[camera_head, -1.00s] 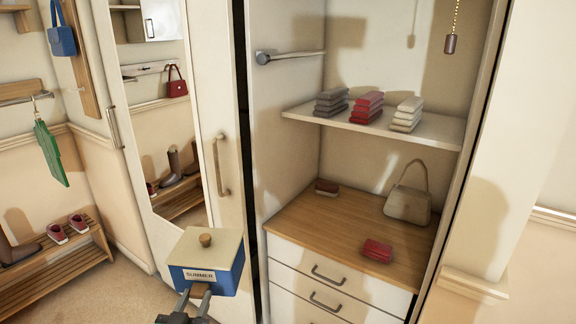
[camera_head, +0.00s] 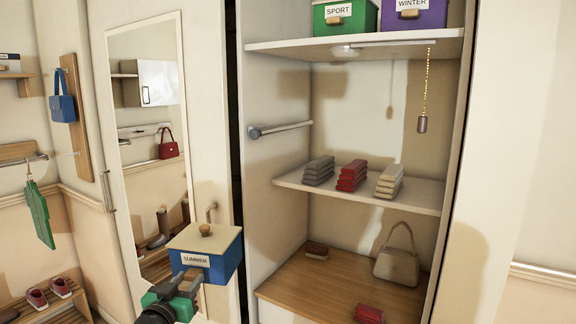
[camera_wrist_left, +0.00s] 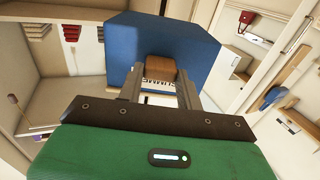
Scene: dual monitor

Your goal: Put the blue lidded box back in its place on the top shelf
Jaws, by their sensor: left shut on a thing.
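The blue lidded box (camera_head: 207,252) has a cream lid with a round wooden knob and a SUMMER label. My left gripper (camera_head: 190,277) is shut on its front wooden handle, holding it upright in the air before the wardrobe's left door. In the left wrist view, the gripper (camera_wrist_left: 161,80) grips the wooden handle of the blue box (camera_wrist_left: 165,40), partly covering the label. The top shelf (camera_head: 360,47) holds a green SPORT box (camera_head: 345,16) and a purple WINTER box (camera_head: 414,15). The shelf's left end is bare in view. My right gripper is not in view.
A clothes rail (camera_head: 281,129) sticks out inside the wardrobe's left wall. A pull chain (camera_head: 427,90) hangs below the top shelf at right. Folded clothes lie on the middle shelf (camera_head: 400,197); a cream handbag (camera_head: 397,262) stands below. The mirrored door (camera_head: 155,130) is at left.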

